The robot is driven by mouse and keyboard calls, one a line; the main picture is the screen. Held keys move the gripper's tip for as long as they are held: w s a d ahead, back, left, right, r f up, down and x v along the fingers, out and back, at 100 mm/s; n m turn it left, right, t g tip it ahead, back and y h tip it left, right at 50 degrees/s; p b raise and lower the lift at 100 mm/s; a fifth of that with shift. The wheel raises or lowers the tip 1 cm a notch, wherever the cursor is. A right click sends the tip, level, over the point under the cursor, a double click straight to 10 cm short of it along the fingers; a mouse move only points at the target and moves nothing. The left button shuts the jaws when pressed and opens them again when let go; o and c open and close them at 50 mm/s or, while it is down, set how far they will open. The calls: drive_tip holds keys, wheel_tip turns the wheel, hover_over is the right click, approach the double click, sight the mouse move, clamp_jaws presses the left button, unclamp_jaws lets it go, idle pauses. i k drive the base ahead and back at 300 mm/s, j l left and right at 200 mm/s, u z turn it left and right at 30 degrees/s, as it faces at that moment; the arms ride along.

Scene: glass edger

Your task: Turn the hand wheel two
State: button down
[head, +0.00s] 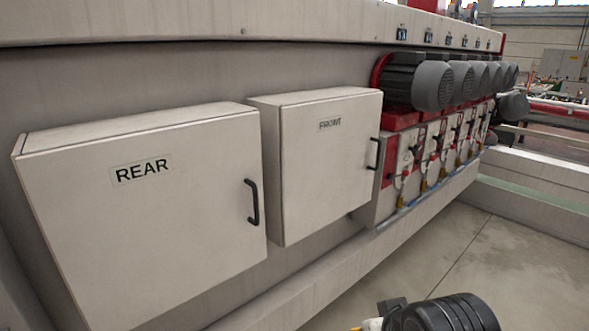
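A row of several grey motors (432,84) sits on red mounts along the machine's side. Below them are pale panels with small black and red knobs or handles (407,172). They are too small to tell which of them, if any, is hand wheel two, and I can read no number on them. A dark ribbed part of my own arm shows at the bottom edge. My gripper's fingers are not in view, and nothing is seen touching the knobs.
Two closed cabinets project from the machine: the REAR cabinet (150,220) at the left and the FRONT cabinet (325,175) beside it, each with a black handle. A low pale beam (540,185) runs at the right. Concrete floor (490,260) between beam and machine is clear.

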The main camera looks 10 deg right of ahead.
sight(439, 139)
drive_tip(key=i+l, duration=0.1)
drive_tip(key=l, duration=0.45)
drive_tip(key=i+l, duration=0.15)
drive_tip(key=l, duration=0.4)
drive_tip(key=i+l, duration=0.1)
drive_tip(key=l, duration=0.4)
drive_tip(key=i+l, duration=0.1)
drive_tip(key=l, duration=0.45)
drive_tip(key=i+l, duration=0.15)
drive_tip(key=l, duration=0.4)
drive_tip(key=i+l, duration=0.1)
drive_tip(key=l, duration=0.45)
drive_tip(key=i+l, duration=0.1)
drive_tip(key=l, duration=1.25)
drive_tip(key=u, duration=0.05)
